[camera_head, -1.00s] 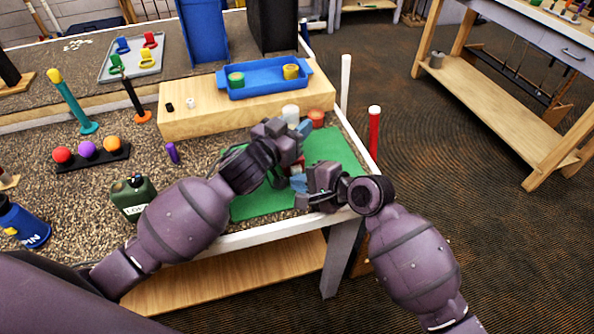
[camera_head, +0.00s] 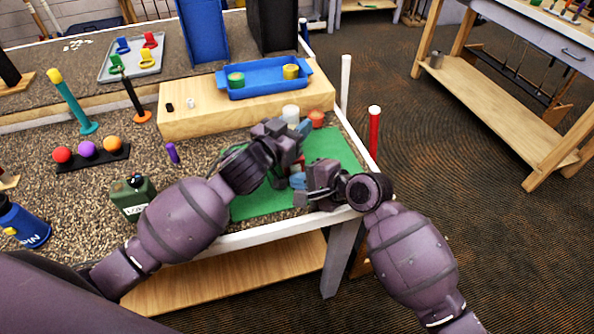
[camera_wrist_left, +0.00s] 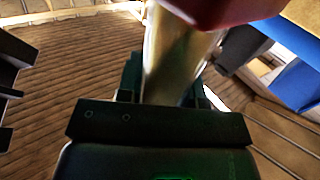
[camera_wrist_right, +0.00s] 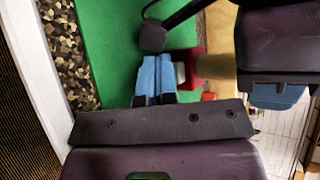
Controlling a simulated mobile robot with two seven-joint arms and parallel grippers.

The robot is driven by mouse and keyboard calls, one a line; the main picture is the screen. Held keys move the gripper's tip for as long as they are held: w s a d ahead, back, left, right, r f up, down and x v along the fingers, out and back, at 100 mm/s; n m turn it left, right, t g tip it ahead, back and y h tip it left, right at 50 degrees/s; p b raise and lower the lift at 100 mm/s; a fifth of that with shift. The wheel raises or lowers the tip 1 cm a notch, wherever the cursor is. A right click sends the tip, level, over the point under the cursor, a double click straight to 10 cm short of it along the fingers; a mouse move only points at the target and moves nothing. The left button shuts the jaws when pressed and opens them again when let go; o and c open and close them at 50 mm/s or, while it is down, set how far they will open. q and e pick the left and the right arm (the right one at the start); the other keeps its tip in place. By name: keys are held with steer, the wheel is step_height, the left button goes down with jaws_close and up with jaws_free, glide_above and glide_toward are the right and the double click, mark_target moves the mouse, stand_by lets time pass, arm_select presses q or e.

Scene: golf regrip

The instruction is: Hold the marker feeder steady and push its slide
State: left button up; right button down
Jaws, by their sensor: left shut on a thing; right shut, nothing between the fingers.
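The marker feeder shows as a shiny pale tube with a red part (camera_wrist_left: 185,60) in the left wrist view. In the right wrist view its red part (camera_wrist_right: 188,66) and cream body (camera_wrist_right: 214,65) are visible. In the head view only a bit of red (camera_head: 299,168) shows between my grippers. My left gripper (camera_head: 303,127) is shut on the feeder above the green mat (camera_head: 262,204). My right gripper (camera_head: 298,182) is shut and empty. Its blue fingertips (camera_wrist_right: 155,78) are close beside the red part; I cannot tell whether they touch. The slide is not clearly distinguishable.
A white round item (camera_head: 290,111) and an orange-red one (camera_head: 317,118) stand behind my left gripper. A wooden riser (camera_head: 215,119) carries a blue tray (camera_head: 262,90). Red (camera_head: 374,130) and white posts rise by the right edge.

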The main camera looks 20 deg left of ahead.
mark_target(309, 214)
steer(key=shift+w+a, duration=0.4)
steer(key=shift+w, duration=0.35)
stand_by(1.2)
steer(key=shift+s, duration=0.1)
steer(key=shift+s+d, duration=0.3)
steer(key=shift+s, duration=0.2)
steer(key=shift+s+d, duration=0.25)
steer(key=shift+s, duration=0.2)
steer(key=shift+s+d, duration=0.2)
steer(key=shift+s, duration=0.05)
steer(key=shift+s+d, duration=0.75)
steer(key=shift+s, duration=0.3)
steer(key=shift+s+d, duration=0.7)
steer(key=shift+s, duration=0.35)
